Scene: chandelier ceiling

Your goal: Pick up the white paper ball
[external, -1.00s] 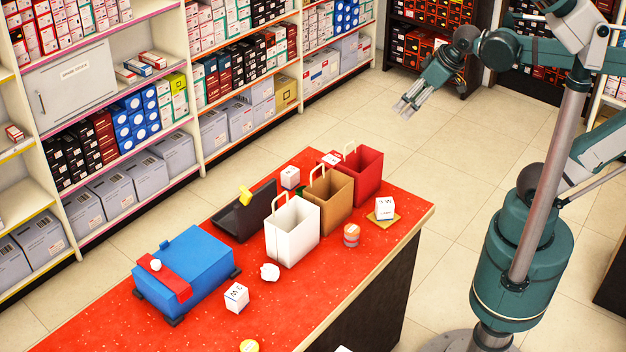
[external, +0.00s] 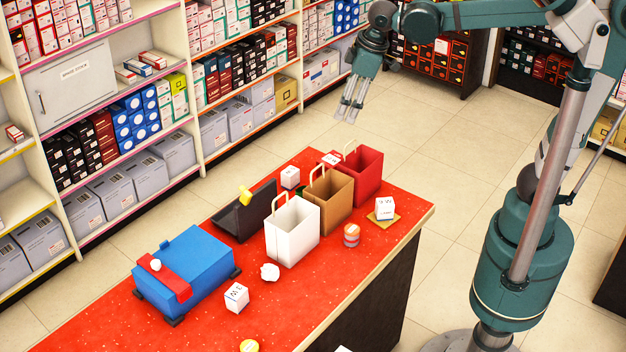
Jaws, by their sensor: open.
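The white paper ball (external: 269,272) is a small crumpled lump on the red counter top (external: 330,270), in front of the white paper bag and right of the blue box. My gripper (external: 347,112) is open and empty. It points downward, high up and toward the back of the picture, well away from the paper ball. Nothing hides the paper ball.
A white bag (external: 293,232), a brown bag (external: 331,200) and a red bag (external: 364,174) stand in a row. A blue box (external: 190,270), a white cube (external: 236,297) and a striped round jar (external: 351,235) are nearby. Shelves (external: 190,100) line the back.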

